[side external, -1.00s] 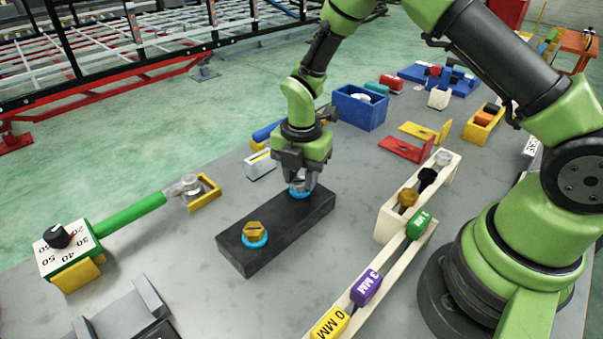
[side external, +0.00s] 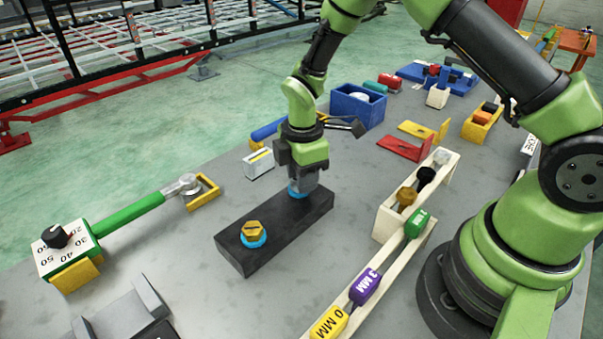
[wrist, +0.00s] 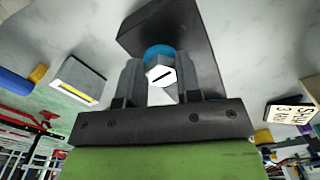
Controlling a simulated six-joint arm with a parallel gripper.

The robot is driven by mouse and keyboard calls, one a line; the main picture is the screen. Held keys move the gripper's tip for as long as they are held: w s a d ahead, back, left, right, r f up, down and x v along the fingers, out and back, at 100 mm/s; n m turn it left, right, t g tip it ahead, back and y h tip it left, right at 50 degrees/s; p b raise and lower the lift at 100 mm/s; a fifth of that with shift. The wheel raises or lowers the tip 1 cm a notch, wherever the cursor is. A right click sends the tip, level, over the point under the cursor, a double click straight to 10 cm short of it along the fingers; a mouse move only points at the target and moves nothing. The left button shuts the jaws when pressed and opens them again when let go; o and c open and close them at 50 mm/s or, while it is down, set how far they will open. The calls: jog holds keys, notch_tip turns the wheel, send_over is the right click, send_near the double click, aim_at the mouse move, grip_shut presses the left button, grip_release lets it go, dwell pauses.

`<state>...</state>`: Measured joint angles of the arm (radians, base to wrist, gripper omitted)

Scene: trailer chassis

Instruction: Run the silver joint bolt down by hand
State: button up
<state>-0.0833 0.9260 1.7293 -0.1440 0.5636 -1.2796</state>
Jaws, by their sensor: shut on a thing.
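The silver joint bolt (wrist: 162,76) shows a pale hex head with a dark line across it in the wrist view. It stands in a blue ring (wrist: 157,50) at the far end of the black block (side external: 262,225). My gripper (side external: 299,186) points down over that end of the block, its two fingers on either side of the bolt head and shut on it. In the side view the fingers hide the bolt, and only part of the blue ring shows below them. A gold hex bolt (side external: 253,231) sits in another blue ring at the block's near end.
A green-handled wrench (side external: 130,213) and a dial box (side external: 67,247) lie left. A pale rack (side external: 390,225) with bolts and coloured size tags stands right. A white box (side external: 258,165) and blue bin (side external: 358,105) are behind. Grey table around the block is clear.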

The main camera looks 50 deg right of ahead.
jog(key=m, duration=0.4)
jog(key=shift+s+a+m, duration=0.1)
jog(key=shift+m, duration=0.2)
jog(key=m, duration=0.3)
jog(key=shift+a+m, duration=0.1)
jog(key=shift+m, duration=0.3)
jog(key=m, duration=0.4)
jog(key=shift+s+a, duration=0.1)
jog(key=shift+a, duration=0.05)
jog(key=m, duration=0.5)
jog(key=shift+a, duration=0.15)
jog(key=m, duration=0.3)
jog(key=shift+r+m, duration=0.1)
jog(key=shift+m, duration=0.2)
jog(key=m, duration=0.3)
jog(key=shift+w+a+m, duration=0.15)
jog(key=shift+w+m, duration=0.1)
jog(key=shift+m, duration=0.05)
jog(key=m, duration=0.3)
jog(key=shift+m, duration=0.3)
jog(key=shift+w+m, duration=0.2)
jog(key=shift+m, duration=1.6)
